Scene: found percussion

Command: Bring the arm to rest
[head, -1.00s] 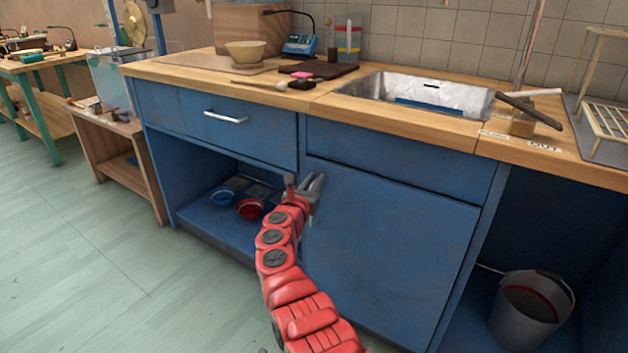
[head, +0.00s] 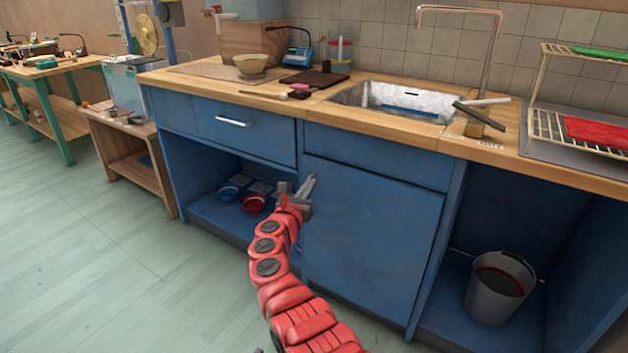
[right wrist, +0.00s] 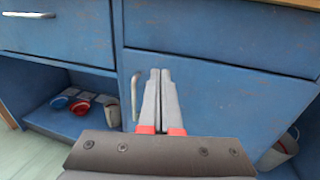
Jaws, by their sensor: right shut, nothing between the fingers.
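My right arm, red with a grey gripper, reaches up from the bottom of the head view. My right gripper (head: 302,188) is in front of the left edge of the blue cabinet door (head: 372,240). In the right wrist view the two grey fingers (right wrist: 160,80) lie side by side, shut with nothing between them. The door's metal handle (right wrist: 135,97) shows just left of the fingers; I cannot tell how far off it is. The door looks shut. My left gripper is not in view.
A wooden counter (head: 390,128) with a metal sink (head: 400,98) runs above the cabinets. The open compartment on the left holds a blue bowl (head: 229,193) and a red bowl (head: 253,203). A bucket (head: 497,290) stands at the right. The floor (head: 110,250) at left is clear.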

